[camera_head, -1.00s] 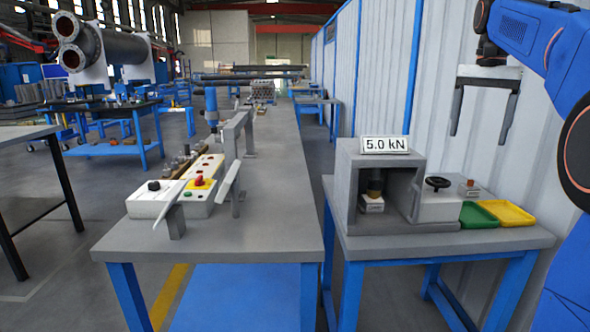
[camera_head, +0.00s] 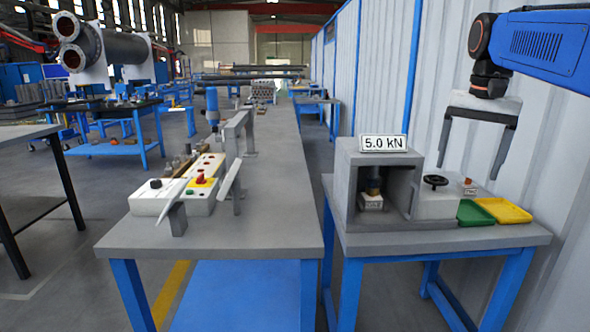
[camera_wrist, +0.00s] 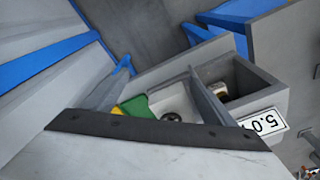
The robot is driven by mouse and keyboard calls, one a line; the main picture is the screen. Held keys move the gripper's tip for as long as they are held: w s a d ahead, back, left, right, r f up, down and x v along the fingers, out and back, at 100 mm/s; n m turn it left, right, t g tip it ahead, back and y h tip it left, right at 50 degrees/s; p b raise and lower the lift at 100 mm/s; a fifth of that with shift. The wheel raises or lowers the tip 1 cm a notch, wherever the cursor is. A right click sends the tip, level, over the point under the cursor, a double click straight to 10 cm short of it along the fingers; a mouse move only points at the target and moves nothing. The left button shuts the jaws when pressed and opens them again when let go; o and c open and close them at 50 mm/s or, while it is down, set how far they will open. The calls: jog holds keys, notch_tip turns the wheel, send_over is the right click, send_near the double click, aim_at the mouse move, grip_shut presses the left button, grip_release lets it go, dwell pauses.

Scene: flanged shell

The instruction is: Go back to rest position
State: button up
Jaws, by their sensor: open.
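My gripper (camera_head: 471,160) hangs from my blue arm at the upper right of the head view. Its two dark fingers are spread wide and point down, with nothing between them. It is above the right side of the small bench, apart from everything on it. In the wrist view a dark gripper bar (camera_wrist: 150,131) crosses the lower part and hides some of the scene.
The small bench (camera_head: 440,240) holds a grey press box (camera_head: 349,190) with a "5.0 kN" sign (camera_head: 384,143), a black handwheel (camera_head: 436,181), a green tray (camera_head: 474,213) and a yellow tray (camera_head: 504,211). A long workbench (camera_head: 265,215) stands left. A corrugated wall is behind.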

jog(key=s+a+f+n+t, duration=0.1)
jog(key=s+a+f+n, duration=0.2)
jog(key=s+f, duration=0.8)
jog(key=s+a+f+n+t, duration=0.2)
jog(key=s+a+f, duration=0.4)
jog(key=s+f, duration=0.5)
notch_tip(320, 180, down, 6)
jog(key=shift+s+a+r+n, duration=0.1)
jog(key=shift+s+a+n, duration=0.15)
jog(key=shift+n, duration=0.65)
